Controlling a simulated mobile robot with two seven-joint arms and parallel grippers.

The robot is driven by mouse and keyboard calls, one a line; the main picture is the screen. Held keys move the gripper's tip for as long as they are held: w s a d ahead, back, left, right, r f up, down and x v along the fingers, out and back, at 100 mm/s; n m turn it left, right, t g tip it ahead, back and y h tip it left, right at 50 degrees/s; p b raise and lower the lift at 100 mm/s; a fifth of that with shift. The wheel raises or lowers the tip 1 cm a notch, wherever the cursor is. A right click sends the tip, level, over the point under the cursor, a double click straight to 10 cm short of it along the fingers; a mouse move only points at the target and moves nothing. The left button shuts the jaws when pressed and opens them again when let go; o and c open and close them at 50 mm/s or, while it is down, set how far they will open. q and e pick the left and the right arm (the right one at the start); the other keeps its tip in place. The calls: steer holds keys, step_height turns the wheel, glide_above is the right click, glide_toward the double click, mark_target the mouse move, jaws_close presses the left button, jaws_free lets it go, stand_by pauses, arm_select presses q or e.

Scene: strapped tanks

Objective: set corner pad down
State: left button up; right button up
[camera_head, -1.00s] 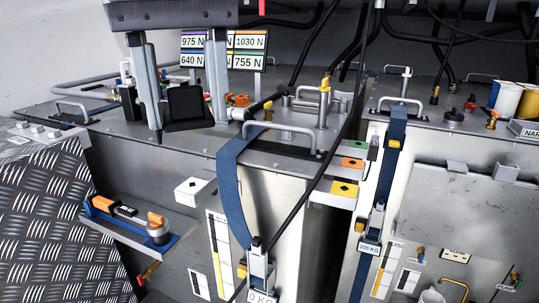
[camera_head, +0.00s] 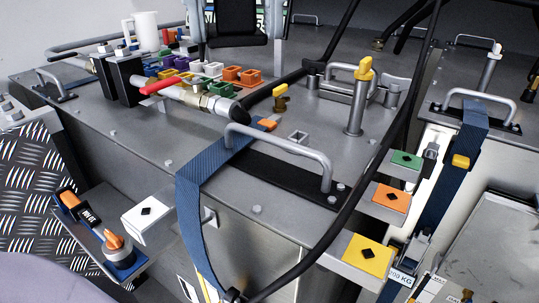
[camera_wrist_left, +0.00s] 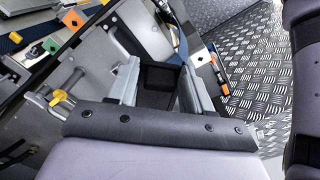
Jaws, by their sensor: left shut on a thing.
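My left gripper (camera_head: 236,40) is at the top of the head view, above the far part of the tank top. Its two grey fingers are shut on a black, roughly square corner pad (camera_head: 236,16). The pad also shows dark between the fingers in the left wrist view (camera_wrist_left: 160,78). Whether it touches anything below cannot be told. A blue strap (camera_head: 190,205) crosses the near edge of the tank (camera_head: 110,135) and hangs down its front. My right gripper is not in view.
A metal handle (camera_head: 285,145), a yellow-topped valve (camera_head: 358,95), a red-handled hose fitting (camera_head: 185,92) and several coloured blocks (camera_head: 208,70) crowd the tank top. A black cable (camera_head: 375,165) crosses in front. White (camera_head: 147,213), green (camera_head: 406,159), orange (camera_head: 389,197) and yellow (camera_head: 366,254) plates jut from the front.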

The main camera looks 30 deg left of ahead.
arm_select(q)
steer(key=shift+w, duration=0.3)
steer(key=shift+f, duration=0.3)
steer(key=b, duration=0.7)
glide_above(251, 215)
step_height(251, 215, down, 15)
steer(key=shift+r, duration=0.15)
steer(key=shift+f+b, duration=0.95)
steer(key=shift+f, duration=1.35)
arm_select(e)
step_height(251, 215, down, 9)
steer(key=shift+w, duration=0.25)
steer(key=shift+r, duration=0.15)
arm_select(q)
steer(key=shift+f, duration=0.15)
steer(key=o, duration=1)
steer(key=shift+o, duration=0.2)
